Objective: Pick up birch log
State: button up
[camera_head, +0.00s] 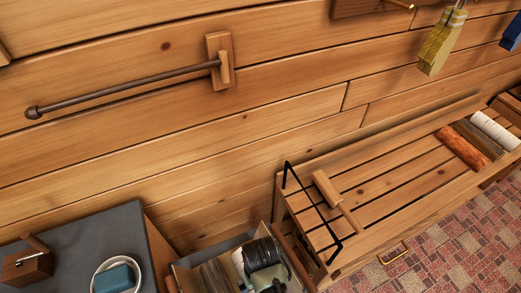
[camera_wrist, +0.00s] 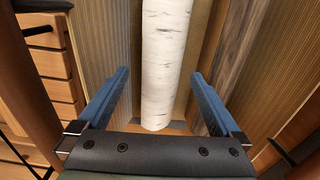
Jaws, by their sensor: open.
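The birch log (camera_wrist: 166,60), white with dark flecks, runs lengthwise down the middle of the wrist view. My gripper (camera_wrist: 160,76) is open, with one blue finger on each side of the log and visible gaps between. Whether the fingertips are level with the log or above it, I cannot tell. In the head view, a white piece, probably this log (camera_head: 239,262), shows in a box (camera_head: 183,272) at the bottom. A dark rounded part beside it, probably my gripper, hides some of it. Another white log (camera_head: 495,130) lies on the slatted bench.
A greyish-brown log (camera_wrist: 238,55) lies right of the birch log, near ribbed walls. The slatted bench (camera_head: 385,185) stands right of the box, with a black metal bar (camera_head: 312,205) at its near end. A dark-topped cabinet (camera_head: 95,232) stands left, holding a bowl (camera_head: 117,276).

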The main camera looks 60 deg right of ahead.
notch_tip(320, 180, down, 6)
jog(key=shift+a+r+b, duration=0.1)
jog(key=shift+a+b, duration=0.05)
jog(key=shift+b, duration=0.4)
jog(key=shift+w, duration=0.1)
jog(key=shift+r, duration=0.1)
grip_shut()
